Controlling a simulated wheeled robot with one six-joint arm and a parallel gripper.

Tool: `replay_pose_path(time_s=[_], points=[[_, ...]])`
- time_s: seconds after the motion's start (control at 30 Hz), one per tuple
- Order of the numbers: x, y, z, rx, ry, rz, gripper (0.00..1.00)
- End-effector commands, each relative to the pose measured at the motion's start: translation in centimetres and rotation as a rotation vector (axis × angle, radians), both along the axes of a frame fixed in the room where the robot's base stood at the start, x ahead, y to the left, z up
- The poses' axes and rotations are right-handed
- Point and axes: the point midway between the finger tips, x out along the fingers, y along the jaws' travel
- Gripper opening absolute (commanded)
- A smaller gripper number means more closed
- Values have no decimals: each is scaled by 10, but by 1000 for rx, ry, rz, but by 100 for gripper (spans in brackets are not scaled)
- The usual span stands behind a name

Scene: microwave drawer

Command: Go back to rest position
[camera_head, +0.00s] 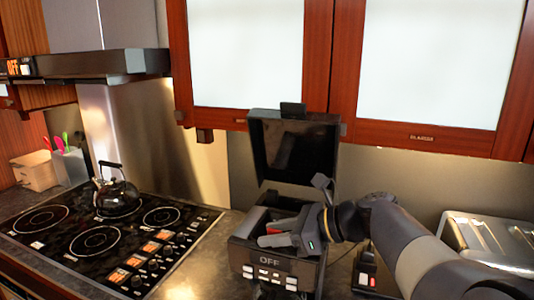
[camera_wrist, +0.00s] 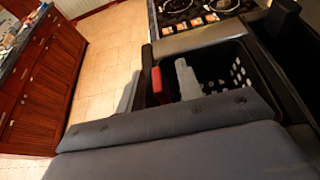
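A black appliance (camera_head: 275,266) with an "OFF" display and several buttons stands on the counter, and its dark lid (camera_head: 295,150) is raised. In the head view my gripper (camera_head: 275,233) is low over its open top, pointing left. In the wrist view a perforated dark basket (camera_wrist: 237,75) shows inside. The two grey fingers of my gripper (camera_wrist: 157,88) show apart there, one over the basket side and one over the floor side. A red part (camera_wrist: 157,84) and a dark edge lie between them; I cannot tell what the red part belongs to. I see nothing clearly held.
A stove (camera_head: 110,230) with a black kettle (camera_head: 117,192) is at the left. A silver toaster (camera_head: 488,238) stands at the right, behind my arm. Red-framed cabinets (camera_head: 345,75) hang above the raised lid. Open tiled floor (camera_wrist: 112,60) shows in the wrist view.

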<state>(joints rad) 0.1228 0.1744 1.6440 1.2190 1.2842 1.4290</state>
Motion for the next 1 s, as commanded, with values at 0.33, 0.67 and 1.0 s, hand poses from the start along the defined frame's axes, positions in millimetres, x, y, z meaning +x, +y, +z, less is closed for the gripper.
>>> replay_pose_path(time_s=[0.33, 0.67, 1.0], points=[[0, -1, 1, 0, 0, 0, 34], [-6, -21, 5, 1, -3, -3, 34], [-22, -69, 26, 2, -4, -6, 34]])
